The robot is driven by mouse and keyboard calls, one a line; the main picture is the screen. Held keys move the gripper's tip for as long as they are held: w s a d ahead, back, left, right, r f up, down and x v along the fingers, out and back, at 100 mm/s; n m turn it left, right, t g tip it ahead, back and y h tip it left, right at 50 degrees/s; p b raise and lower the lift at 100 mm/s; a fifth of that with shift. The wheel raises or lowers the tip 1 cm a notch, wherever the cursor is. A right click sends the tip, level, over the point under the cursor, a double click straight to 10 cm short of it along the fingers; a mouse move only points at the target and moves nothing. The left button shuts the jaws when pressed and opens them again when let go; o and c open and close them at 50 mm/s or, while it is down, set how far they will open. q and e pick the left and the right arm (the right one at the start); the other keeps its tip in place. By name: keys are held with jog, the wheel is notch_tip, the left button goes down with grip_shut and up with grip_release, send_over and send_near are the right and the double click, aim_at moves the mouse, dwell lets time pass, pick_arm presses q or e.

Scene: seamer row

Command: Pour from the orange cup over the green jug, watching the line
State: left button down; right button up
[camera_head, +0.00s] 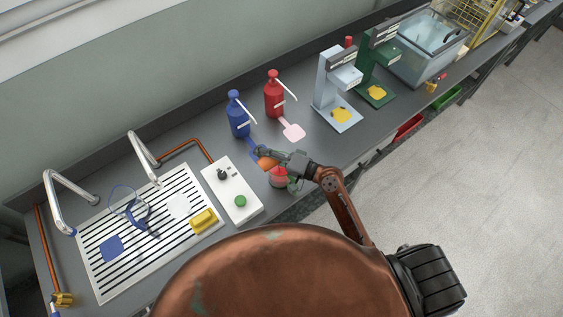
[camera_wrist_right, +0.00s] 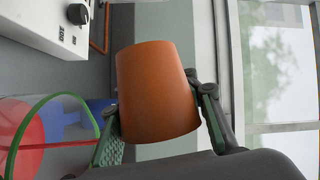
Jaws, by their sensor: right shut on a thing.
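In the right wrist view the cup (camera_wrist_right: 158,90) fills the middle, with a finger on either side. Its mouth and contents are hidden, so I cannot tell its tilt for sure. The green jug (camera_head: 292,185) stands just below and beside the gripper, partly covered by it, with red showing in it. In the wrist view its green loop (camera_wrist_right: 45,105) and a red area are at the left, apart from the cup. I cannot make out the line. My left gripper is out of view.
A white control box (camera_head: 232,190) with a green button is left of the cup. Blue (camera_head: 238,115) and red (camera_head: 274,95) pump bottles stand behind. A slatted drainer (camera_head: 148,230) is further left.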

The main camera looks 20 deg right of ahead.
jog(key=shift+w+d+r+m+b, duration=0.1)
jog(key=shift+d+r+m+b, duration=0.15)
jog(key=shift+m+b, duration=0.35)
dwell(0.4)
jog(key=s+a+f+n+h+p, duration=0.1)
jog(key=a+f+n+h+p, duration=0.1)
jog(key=p, duration=0.4)
jog(key=a+f+n+h+p, duration=0.2)
jog(key=f+n+p, duration=0.1)
jog(key=n+p, duration=0.2)
jog(key=s+a+f+n+g+h+p, duration=0.1)
jog(key=a+f+n+h+p, duration=0.1)
jog(key=p, duration=0.5)
jog(key=shift+s+a+f+n+h, duration=0.1)
jog(key=shift+s+a+n+h, duration=0.15)
jog(key=shift+n, duration=0.3)
jog(key=shift+s+a+f+n+h, duration=0.15)
jog(key=shift+a+n, duration=0.1)
jog(key=shift+n, duration=0.3)
jog(key=shift+a+f+n+p, duration=0.2)
jog(key=shift+a+n+p, duration=0.1)
jog(key=shift+p, duration=0.15)
jog(key=shift+s+a+f+n+h, duration=0.15)
jog(key=shift+f+n+h, duration=0.15)
jog(key=shift+h, duration=0.3)
